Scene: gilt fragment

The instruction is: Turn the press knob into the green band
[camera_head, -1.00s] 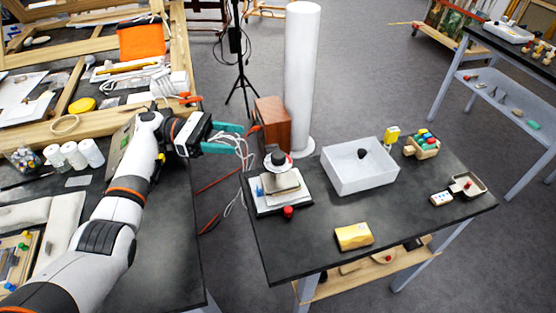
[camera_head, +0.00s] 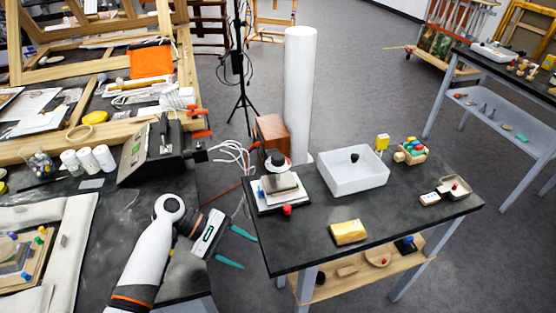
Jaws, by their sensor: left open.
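The press (camera_head: 282,199) stands at the left end of the right-hand dark table, with a pale base and a block stacked on it. A round black and white knob (camera_head: 277,161) sits on its top. A small red knob (camera_head: 287,210) is at its front edge. I cannot make out a green band at this size. My left gripper (camera_head: 234,248) has two teal fingers spread apart with nothing between them. It is over the gap between the two tables, below and left of the press, and apart from it. My right gripper is not in view.
A white open box (camera_head: 354,177) holds a dark item right of the press. A yellow block (camera_head: 348,232) lies at the table's front edge. A white column (camera_head: 299,90) and brown box (camera_head: 271,135) stand behind. A dark slanted device (camera_head: 152,152) is on the left table.

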